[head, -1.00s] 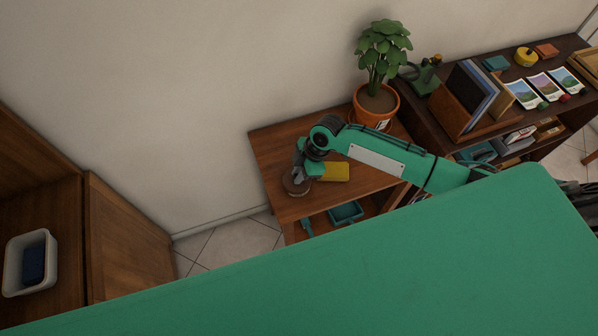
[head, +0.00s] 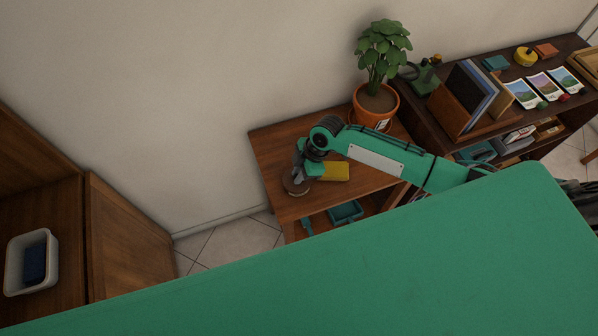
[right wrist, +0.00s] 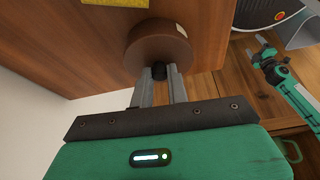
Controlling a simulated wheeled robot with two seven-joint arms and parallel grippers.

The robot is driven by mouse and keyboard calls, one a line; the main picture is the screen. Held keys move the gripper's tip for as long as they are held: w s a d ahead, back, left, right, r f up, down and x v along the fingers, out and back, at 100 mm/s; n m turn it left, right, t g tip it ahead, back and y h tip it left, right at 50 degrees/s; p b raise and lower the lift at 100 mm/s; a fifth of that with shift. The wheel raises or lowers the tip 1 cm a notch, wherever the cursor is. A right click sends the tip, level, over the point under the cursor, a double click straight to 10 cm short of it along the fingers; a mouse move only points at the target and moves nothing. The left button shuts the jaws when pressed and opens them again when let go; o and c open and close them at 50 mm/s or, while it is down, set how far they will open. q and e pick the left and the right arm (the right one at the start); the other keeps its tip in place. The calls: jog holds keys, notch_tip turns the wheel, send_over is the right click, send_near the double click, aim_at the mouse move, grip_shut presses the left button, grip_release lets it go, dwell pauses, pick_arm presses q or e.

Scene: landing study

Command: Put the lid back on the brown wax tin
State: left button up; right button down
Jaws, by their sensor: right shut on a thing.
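The round brown tin (head: 296,188) is at the left front part of the small wooden table (head: 273,146). In the right wrist view, a broad brown disc (right wrist: 158,44) with a small black knob (right wrist: 157,69) faces me. My right gripper (head: 301,174) is over the tin, and its fingers (right wrist: 160,78) are shut on the knob of the lid. The gripper partly hides the tin in the head view. I cannot tell whether the lid touches the tin's rim or sits level. My left gripper seems to show small at the right wrist view's right (right wrist: 262,46), its fingers unclear.
A yellow block (head: 335,171) lies close to the right of the tin. A potted plant (head: 376,103) stands at the table's back right. Teal items, including a tray (head: 345,213), lie on the lower shelf. A crowded shelf unit (head: 420,88) stands to the right.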

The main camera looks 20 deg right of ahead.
dwell(0.4)
jog(key=c, duration=0.8)
grip_release()
jog(key=shift+r+p, duration=3.15)
jog(key=shift+r, duration=0.4)
grip_shut()
jog(key=shift+f, duration=0.35)
